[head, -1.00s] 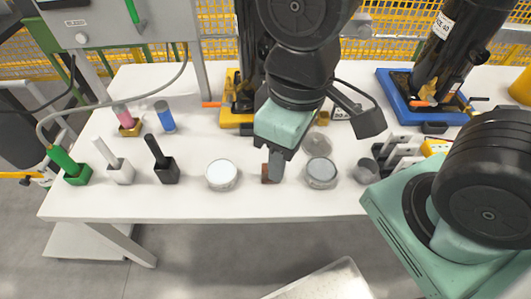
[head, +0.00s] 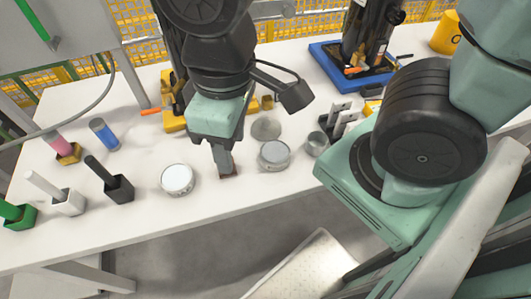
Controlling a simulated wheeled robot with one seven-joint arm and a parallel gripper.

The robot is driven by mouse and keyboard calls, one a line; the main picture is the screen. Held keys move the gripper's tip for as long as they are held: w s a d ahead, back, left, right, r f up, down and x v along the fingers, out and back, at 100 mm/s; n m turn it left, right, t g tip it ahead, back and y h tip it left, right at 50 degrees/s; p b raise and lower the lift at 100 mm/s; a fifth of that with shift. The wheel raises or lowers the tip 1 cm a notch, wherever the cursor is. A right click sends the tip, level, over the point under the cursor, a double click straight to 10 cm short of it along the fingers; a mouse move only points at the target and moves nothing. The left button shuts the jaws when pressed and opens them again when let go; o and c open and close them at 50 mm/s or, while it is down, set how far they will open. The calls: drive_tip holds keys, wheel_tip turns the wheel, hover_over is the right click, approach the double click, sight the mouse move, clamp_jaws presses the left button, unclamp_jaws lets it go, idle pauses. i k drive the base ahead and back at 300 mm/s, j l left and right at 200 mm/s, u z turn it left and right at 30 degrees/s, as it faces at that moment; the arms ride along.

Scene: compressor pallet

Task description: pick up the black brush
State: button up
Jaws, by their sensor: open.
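The black brush (head: 97,168) stands tilted in a small black square holder (head: 120,189) on the white table, left of the middle. Its handle sticks up and leans to the left; its lower end is hidden in the holder. My gripper (head: 226,168) points down over the table, well to the right of the brush, with a round tin between them. From this side the two fingers overlap, and nothing clearly shows between them. A small reddish-brown thing (head: 230,176) lies at the fingertips, mostly hidden.
A white-topped tin (head: 177,179) and a grey-topped tin (head: 274,154) flank my gripper. White (head: 43,183) and green (head: 12,211) brushes stand in holders left of the black one. A blue cylinder (head: 104,134) and a pink-topped item (head: 64,147) are behind. The white table (head: 150,232) is clear along its front.

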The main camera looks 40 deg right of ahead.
sight(91, 161)
drive_tip(key=j+z, duration=0.4)
drive_tip(key=j, duration=0.15)
drive_tip(key=j+z, duration=0.4)
drive_tip(key=j, duration=0.15)
drive_tip(key=k+j+z, duration=0.2)
drive_tip(key=j+z, duration=0.2)
drive_tip(key=j, duration=0.1)
